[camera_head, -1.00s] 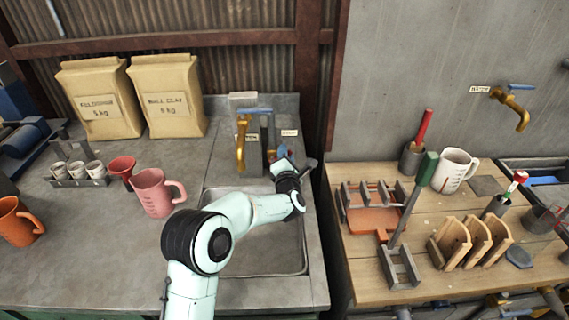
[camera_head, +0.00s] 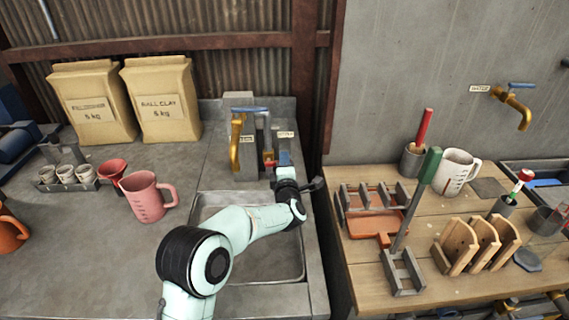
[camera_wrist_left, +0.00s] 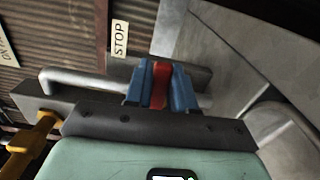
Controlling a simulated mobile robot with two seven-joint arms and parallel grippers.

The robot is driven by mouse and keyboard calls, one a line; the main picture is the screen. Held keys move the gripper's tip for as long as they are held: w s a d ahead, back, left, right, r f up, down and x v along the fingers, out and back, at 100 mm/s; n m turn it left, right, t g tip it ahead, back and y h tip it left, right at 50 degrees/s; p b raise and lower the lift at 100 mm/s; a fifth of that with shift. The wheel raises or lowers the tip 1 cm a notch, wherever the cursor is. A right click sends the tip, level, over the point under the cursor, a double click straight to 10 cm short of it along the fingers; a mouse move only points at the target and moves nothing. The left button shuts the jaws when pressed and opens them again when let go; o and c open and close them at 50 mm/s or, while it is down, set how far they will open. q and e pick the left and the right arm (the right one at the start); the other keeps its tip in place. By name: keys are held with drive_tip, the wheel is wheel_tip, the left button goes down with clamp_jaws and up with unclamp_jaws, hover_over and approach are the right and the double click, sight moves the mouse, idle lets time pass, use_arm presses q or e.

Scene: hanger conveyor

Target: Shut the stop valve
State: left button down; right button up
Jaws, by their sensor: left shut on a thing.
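The stop valve has a red lever (camera_wrist_left: 159,85) on a grey pipe behind the sink, beside a label reading STOP (camera_wrist_left: 120,38). In the head view the red part (camera_head: 268,158) is small and partly hidden by my gripper. My left gripper (camera_head: 281,160) reaches over the sink to the valve. In the left wrist view the blue fingers of my left gripper (camera_wrist_left: 161,88) are shut on the red lever, one on each side. My right gripper is not in view.
A brass tap (camera_head: 237,140) with a blue lever stands left of the valve. The sink (camera_head: 265,255) lies under my arm. A pink mug (camera_head: 146,197) stands left of the sink. A wooden bench (camera_head: 365,270) with tools is at the right.

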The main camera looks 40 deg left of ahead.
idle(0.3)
use_arm(q)
drive_tip(key=c, duration=1.3)
unclamp_jaws()
drive_tip(key=b+v, duration=0.1)
drive_tip(key=v, duration=1.2)
drive_tip(key=shift+s+d, duration=0.1)
drive_tip(key=shift+d, duration=0.1)
